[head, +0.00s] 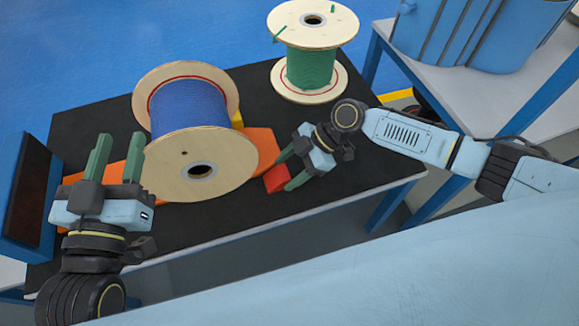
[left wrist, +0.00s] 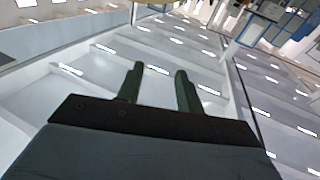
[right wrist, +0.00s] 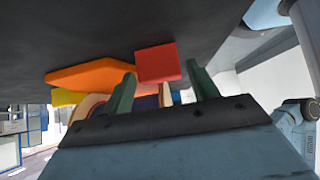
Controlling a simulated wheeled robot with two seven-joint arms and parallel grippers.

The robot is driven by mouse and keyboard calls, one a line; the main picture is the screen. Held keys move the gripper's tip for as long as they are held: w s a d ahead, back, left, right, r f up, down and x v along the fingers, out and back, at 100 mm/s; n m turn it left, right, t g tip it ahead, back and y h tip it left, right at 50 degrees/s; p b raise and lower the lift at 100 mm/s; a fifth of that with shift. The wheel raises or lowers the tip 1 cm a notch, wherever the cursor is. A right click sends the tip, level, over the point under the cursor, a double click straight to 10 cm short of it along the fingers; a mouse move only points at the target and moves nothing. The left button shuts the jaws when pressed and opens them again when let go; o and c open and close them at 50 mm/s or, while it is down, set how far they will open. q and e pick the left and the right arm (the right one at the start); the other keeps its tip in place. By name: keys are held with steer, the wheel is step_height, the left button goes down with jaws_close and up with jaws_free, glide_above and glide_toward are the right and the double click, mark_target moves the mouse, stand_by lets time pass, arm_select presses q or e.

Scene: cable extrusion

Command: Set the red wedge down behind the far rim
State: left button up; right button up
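The red wedge (head: 276,179) lies on the black table, at the right of the blue cable spool's near rim (head: 222,172). The spool's far rim (head: 187,72) is towards the back. My right gripper (head: 283,174) is open, with its fingertips on either side of the red wedge. In the right wrist view the wedge (right wrist: 158,63) shows between the two fingers, with small gaps beside it. My left gripper (head: 120,140) is open and empty, in front of the table's left part. The left wrist view shows its fingers (left wrist: 158,72) apart with nothing between them.
Orange pieces (head: 264,146) lie beside and under the spool; a yellow piece (head: 238,119) shows behind its right side. A green spool (head: 310,68) stands at the table's back right. A dark-faced blue box (head: 30,195) is at the left. The table's right part (head: 375,165) is clear.

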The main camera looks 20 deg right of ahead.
steer(key=shift+o, duration=0.6)
steer(key=p+v, duration=0.1)
steer(key=v, duration=0.4)
steer(key=shift+d+r+p, duration=0.15)
steer(key=shift+r+p, duration=0.1)
steer(key=shift+p, duration=0.15)
steer(key=p+v, duration=0.2)
steer(key=v, duration=0.4)
steer(key=s+a+f+m+t, duration=0.1)
steer(key=s+a+m+t, duration=0.25)
steer(key=s+a, duration=0.6)
arm_select(q)
steer(key=s+a+f+g+y, duration=0.1)
steer(key=s+a+f+g, duration=0.1)
steer(key=f+g, duration=0.2)
steer(key=s+a+f+g+y, duration=0.2)
steer(key=f+g, duration=0.3)
steer(key=f, duration=0.3)
steer(key=shift+s+f+n+g, duration=0.3)
steer(key=shift+s+f, duration=0.1)
steer(key=shift+s, duration=0.25)
arm_select(e)
steer(key=s+d+r+m+t+h, duration=0.1)
steer(key=d+r+m+t+h, duration=0.4)
steer(key=m, duration=0.7)
steer(key=d+t+h, duration=0.1)
steer(key=d+h, duration=0.1)
steer(key=d, duration=0.1)
steer(key=shift+s+d+r, duration=0.2)
steer(key=shift+s+r, duration=0.15)
